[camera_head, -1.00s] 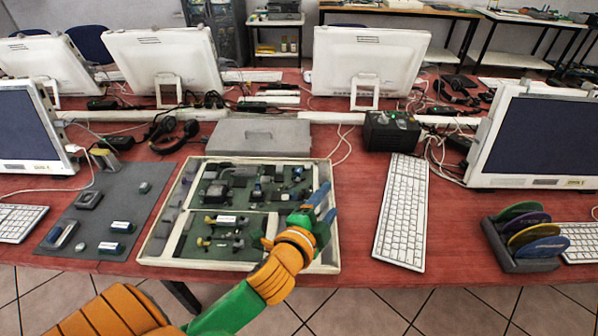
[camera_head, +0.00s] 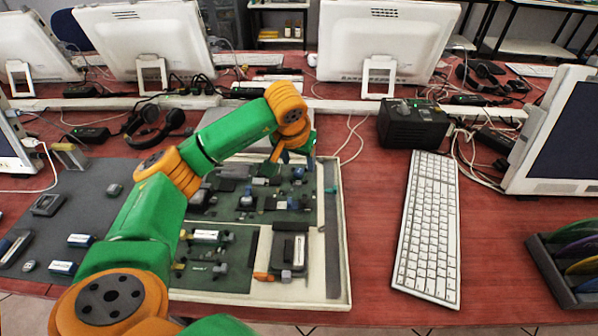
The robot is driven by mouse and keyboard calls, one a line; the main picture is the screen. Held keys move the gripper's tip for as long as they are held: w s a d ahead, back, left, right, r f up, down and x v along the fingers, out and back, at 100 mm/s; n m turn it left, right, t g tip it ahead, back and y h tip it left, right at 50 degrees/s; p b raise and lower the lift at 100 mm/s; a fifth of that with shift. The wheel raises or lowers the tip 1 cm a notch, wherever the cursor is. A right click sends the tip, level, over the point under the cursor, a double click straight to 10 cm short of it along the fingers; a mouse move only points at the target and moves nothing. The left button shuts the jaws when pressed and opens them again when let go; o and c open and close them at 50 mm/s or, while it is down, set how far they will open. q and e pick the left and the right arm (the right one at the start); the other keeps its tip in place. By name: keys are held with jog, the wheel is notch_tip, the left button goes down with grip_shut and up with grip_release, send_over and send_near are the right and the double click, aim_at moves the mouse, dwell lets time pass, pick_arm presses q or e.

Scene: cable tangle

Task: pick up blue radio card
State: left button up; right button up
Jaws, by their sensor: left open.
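A cream-framed tray (camera_head: 345,240) holds green boards with several small parts. I cannot tell which part is the blue radio card. My left gripper (camera_head: 291,158) is open and points down over the tray's far right part, beyond these blue parts. Its fingers look empty, and its height above the board is hard to judge. My left arm hides the tray's far left part. My right gripper is not in view.
A grey mat (camera_head: 105,215) with blue-and-white parts (camera_head: 80,241) lies left of the tray. A white keyboard (camera_head: 428,225) and a black box (camera_head: 413,125) are to the right. A disc rack (camera_head: 545,262) stands far right. Headphones (camera_head: 152,122) and monitors are behind.

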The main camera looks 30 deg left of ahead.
aim_at(299, 171)
pick_arm(q)
jog(key=x, duration=0.5)
jog(key=shift+a+f, duration=0.1)
jog(key=shift+a, duration=0.1)
grip_shut()
